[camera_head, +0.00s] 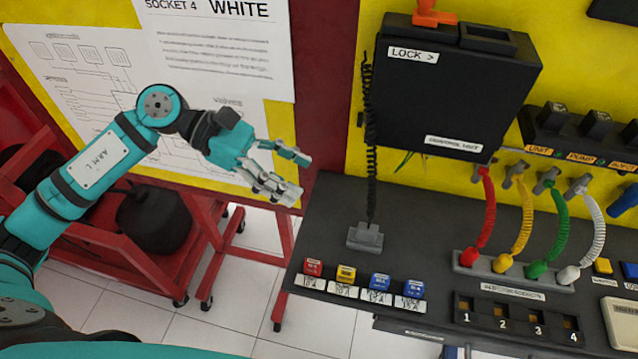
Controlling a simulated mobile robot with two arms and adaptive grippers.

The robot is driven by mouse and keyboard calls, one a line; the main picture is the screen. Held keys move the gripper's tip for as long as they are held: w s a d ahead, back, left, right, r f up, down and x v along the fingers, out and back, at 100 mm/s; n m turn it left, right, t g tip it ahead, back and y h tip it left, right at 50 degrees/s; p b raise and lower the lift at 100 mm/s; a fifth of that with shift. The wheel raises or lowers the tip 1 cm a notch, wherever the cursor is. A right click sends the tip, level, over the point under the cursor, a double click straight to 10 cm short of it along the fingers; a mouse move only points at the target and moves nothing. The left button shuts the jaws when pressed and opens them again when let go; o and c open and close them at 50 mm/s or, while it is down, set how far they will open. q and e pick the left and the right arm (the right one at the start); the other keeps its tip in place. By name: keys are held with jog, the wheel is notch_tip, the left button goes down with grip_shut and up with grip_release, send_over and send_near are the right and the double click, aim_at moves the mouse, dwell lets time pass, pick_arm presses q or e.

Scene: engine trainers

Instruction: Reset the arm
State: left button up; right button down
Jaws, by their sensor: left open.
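My left arm comes in from the left and bends at a teal elbow, its label reading "ARM L". My left gripper (290,172) is open and empty. It hangs in the air in front of the dark red post and the papered yellow panel, to the left of the black control unit (440,95). It appears apart from the bench and the panel. My right gripper is not in view.
The dark bench (330,215) carries small coloured blocks (345,274), a grey connector (365,237) on a coiled cable, and red, yellow, green and white hoses (525,230). A numbered slot tray (515,321) sits in front. A red frame (130,245) stands at left.

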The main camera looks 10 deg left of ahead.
pick_arm(q)
jog(key=shift+v, duration=0.8)
